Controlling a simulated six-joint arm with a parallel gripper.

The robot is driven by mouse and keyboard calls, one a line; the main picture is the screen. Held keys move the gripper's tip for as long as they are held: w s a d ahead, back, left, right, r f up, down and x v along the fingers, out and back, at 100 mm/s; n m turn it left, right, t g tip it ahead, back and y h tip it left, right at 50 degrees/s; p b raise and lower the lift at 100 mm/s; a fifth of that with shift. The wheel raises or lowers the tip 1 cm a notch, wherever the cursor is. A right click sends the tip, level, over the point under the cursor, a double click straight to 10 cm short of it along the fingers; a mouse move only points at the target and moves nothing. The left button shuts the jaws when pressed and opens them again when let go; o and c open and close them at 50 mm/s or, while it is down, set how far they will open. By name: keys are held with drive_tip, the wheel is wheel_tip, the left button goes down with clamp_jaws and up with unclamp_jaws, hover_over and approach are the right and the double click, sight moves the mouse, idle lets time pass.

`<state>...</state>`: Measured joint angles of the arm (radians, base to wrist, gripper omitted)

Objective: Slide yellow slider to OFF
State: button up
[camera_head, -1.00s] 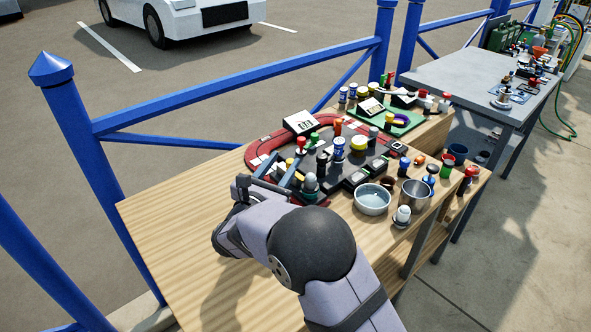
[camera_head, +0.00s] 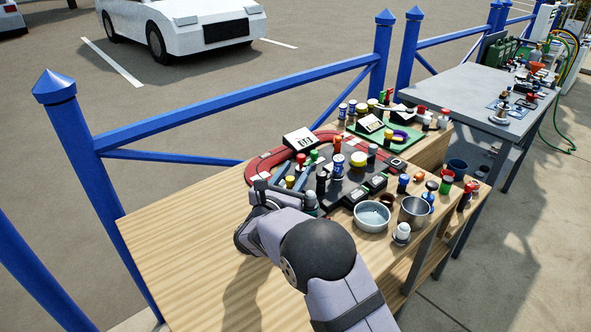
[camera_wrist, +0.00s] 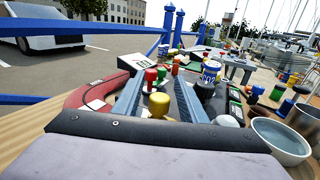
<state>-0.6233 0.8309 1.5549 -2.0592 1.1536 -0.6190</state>
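A dark control panel (camera_head: 335,199) with a red curved border (camera_head: 262,166) lies on the wooden table. A yellow round-topped knob (camera_wrist: 159,104), which looks like the yellow slider, stands near the panel's near left part; it also shows in the head view (camera_head: 290,181). My gripper (camera_wrist: 156,80) is open, its two blue-grey fingers reaching over the panel on either side of this knob in the wrist view. I cannot tell whether either finger touches it. The knob's lower part and track are mostly hidden. No OFF mark is readable. My gripper also shows in the head view (camera_head: 295,169).
Red (camera_wrist: 151,77), green and blue-white (camera_wrist: 210,72) knobs stand close ahead of the fingers. A wider yellow knob (camera_head: 358,160) stands further back. A bowl (camera_head: 371,216) and a metal cup (camera_head: 413,211) stand at right. The table's left part (camera_head: 185,225) is clear.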

drive_tip(key=shift+w+d, duration=0.1)
drive_tip(key=shift+w, duration=0.2)
clamp_jaws()
drive_tip(key=shift+w+a+f+b, duration=0.1)
drive_tip(key=shift+w+a+b, duration=0.55)
drive_tip(key=shift+w+a, duration=0.25)
drive_tip(key=shift+a+r, duration=0.15)
drive_tip(key=shift+r, duration=0.1)
drive_tip(key=shift+c, duration=1.6)
unclamp_jaws()
drive_tip(key=o, duration=0.3)
drive_tip(key=shift+w+f, duration=0.15)
